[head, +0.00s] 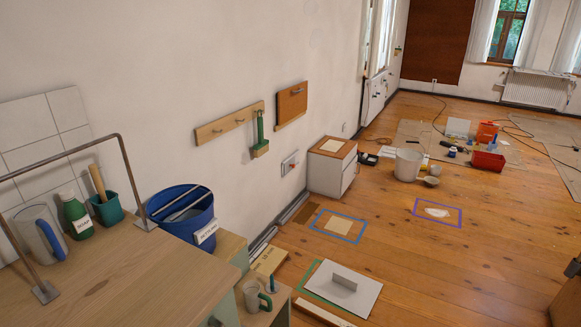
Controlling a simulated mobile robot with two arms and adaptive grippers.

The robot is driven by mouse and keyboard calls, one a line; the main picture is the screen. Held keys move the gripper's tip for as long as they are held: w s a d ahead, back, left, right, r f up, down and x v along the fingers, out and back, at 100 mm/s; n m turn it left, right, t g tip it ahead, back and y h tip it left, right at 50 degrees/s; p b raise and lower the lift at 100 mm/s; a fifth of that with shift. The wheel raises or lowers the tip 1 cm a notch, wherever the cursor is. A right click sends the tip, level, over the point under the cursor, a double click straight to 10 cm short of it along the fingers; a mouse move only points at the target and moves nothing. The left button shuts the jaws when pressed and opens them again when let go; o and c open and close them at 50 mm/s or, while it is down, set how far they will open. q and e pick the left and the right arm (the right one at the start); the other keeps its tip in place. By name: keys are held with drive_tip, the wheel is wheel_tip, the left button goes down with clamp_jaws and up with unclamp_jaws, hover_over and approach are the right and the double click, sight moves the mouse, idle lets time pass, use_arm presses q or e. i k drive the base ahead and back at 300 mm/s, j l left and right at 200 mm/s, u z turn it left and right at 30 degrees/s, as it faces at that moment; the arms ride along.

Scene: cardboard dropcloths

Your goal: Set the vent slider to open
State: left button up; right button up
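A small pale panel (290,163) is fixed low on the white wall, left of the white cabinet. It has a small reddish mark and may be the vent with its slider. It is too small in the head view to tell the slider's position or read any marking.
A wooden worktop (125,285) with a metal rail fills the near left. A blue bucket (183,212) stands beside it. A white cabinet (332,167) stands against the wall near the panel. Pipes (291,208) run along the wall's foot. A white board (340,287) lies on the floor. Open floor (400,235) extends right.

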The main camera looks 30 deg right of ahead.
sight(289, 165)
drive_tip(key=i+l+z, duration=0.2)
drive_tip(key=l+z, duration=0.25)
drive_tip(key=l, duration=0.25)
drive_tip(key=i+l+z, duration=0.3)
drive_tip(key=l+z, duration=0.15)
drive_tip(key=l, duration=0.2)
drive_tip(key=i+l+z, duration=0.8)
drive_tip(key=l+z, duration=0.15)
drive_tip(key=i+l+z, duration=0.2)
drive_tip(key=i+z, duration=0.25)
drive_tip(key=i+u, duration=0.25)
drive_tip(key=i, duration=0.35)
drive_tip(key=i+u, duration=0.2)
drive_tip(key=i, duration=0.45)
drive_tip(key=i+l+u, duration=0.25)
drive_tip(key=i, duration=0.35)
drive_tip(key=i+j+u, duration=0.25)
drive_tip(key=i+u, duration=0.15)
drive_tip(key=i, duration=0.15)
drive_tip(key=i+j+u, duration=0.1)
drive_tip(key=i+u, duration=0.3)
drive_tip(key=i, duration=0.15)
drive_tip(key=i+l+u, duration=0.1)
drive_tip(key=i+u, duration=0.3)
drive_tip(key=i, duration=0.15)
